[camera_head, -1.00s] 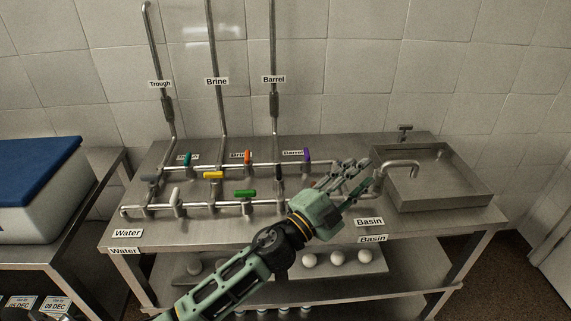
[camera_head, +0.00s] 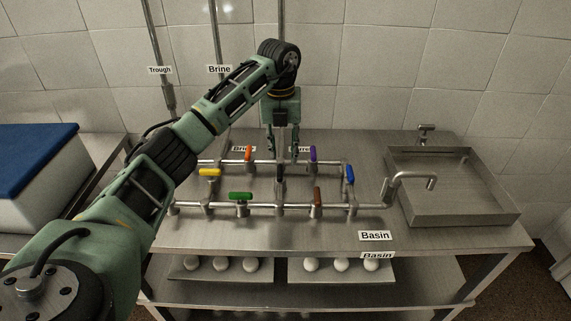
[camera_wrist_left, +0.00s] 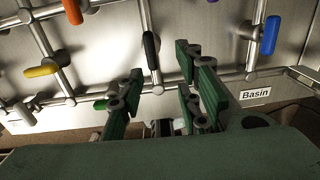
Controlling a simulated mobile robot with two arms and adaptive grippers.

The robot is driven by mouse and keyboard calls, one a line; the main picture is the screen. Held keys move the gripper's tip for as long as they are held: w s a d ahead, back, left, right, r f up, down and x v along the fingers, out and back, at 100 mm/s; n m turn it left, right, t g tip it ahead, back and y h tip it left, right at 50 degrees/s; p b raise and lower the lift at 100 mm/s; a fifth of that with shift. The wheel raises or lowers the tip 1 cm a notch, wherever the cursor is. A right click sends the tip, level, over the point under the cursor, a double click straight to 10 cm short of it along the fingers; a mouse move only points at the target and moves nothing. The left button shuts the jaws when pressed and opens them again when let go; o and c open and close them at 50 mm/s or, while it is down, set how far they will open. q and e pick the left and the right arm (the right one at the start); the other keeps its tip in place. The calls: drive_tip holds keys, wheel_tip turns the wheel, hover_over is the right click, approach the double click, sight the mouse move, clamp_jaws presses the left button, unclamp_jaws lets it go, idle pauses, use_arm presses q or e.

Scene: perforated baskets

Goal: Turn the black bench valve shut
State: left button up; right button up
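The black valve handle (camera_head: 281,174) sits on the short pipe joining the back and front pipe runs, in the middle of the bench. It points along that pipe. In the left wrist view the black handle (camera_wrist_left: 150,48) shows beyond and between the fingers. My left gripper (camera_head: 282,151) points down at the back pipe run, just above and behind the handle in the head view. Its fingers are apart with nothing between them, and it also shows open in the wrist view (camera_wrist_left: 160,95). I see no contact with the handle. My right gripper is out of view.
Nearby handles are orange (camera_head: 248,153), purple (camera_head: 313,153), yellow (camera_head: 209,172), green (camera_head: 240,196), brown (camera_head: 317,196) and blue (camera_head: 350,174). A spout (camera_head: 410,178) and basin (camera_head: 455,212) are at the right.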

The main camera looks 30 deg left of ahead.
sight(280, 173)
use_arm(q)
drive_tip(key=shift+s+a+r, duration=0.15)
drive_tip(key=shift+s+a, duration=0.1)
drive_tip(key=shift+a, duration=0.25)
drive_tip(key=shift+s+f, duration=0.1)
drive_tip(key=shift+f, duration=0.2)
wheel_tip(280, 173, down, 7)
drive_tip(key=shift+r+p, duration=0.1)
drive_tip(key=shift+p, duration=0.85)
drive_tip(key=shift+c, duration=0.4)
clamp_jaws()
